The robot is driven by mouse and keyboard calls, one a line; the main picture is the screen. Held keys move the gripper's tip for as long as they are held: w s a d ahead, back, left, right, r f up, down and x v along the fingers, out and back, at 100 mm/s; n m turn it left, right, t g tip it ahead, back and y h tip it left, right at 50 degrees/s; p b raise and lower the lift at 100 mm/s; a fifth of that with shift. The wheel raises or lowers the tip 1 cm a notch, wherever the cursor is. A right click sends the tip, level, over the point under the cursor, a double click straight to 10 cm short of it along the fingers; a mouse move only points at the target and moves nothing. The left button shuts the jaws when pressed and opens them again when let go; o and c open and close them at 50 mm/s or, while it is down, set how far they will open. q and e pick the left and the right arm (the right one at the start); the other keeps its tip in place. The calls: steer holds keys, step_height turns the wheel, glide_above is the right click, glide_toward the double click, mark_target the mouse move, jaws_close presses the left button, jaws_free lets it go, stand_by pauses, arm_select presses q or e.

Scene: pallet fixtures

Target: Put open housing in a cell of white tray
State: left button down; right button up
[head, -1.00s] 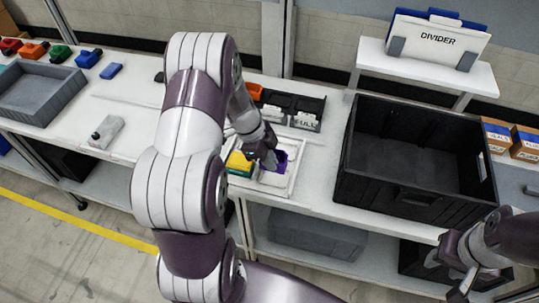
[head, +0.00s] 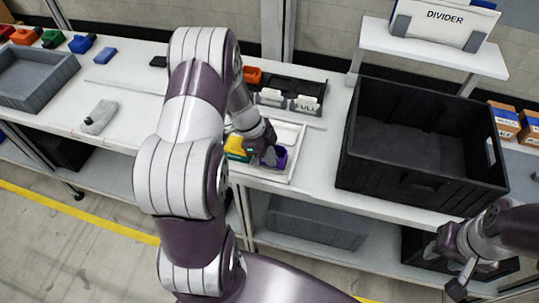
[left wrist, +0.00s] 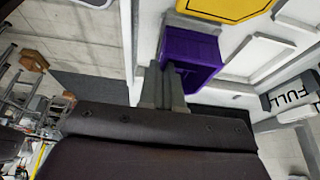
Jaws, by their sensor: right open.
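The open housing is a purple box with an open side (head: 280,157), at the white tray (head: 290,172) in the head view; it also shows in the left wrist view (left wrist: 190,50). My left gripper (head: 268,150) comes down over it. In the left wrist view its fingers (left wrist: 164,82) are close together at one wall of the housing and look shut on it. I cannot tell whether the housing touches the tray floor. My right gripper (head: 452,268) is open and empty at the lower right, away from the table.
A yellow and green part (head: 237,148) sits left of the housing in the tray. A large black crate (head: 420,190) is to the right, a grey tray (head: 35,82) at the far left. A grey bottle-like object (head: 100,116) lies left of my arm.

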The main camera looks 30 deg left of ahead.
arm_select(q)
steer(key=shift+w+f, duration=0.1)
steer(key=shift+b, duration=0.65)
stand_by(0.4)
stand_by(0.4)
steer(key=shift+f+b, duration=0.7)
steer(key=shift+b, duration=0.45)
stand_by(0.4)
steer(key=c, duration=1.2)
jaws_free()
steer(key=shift+c, duration=0.2)
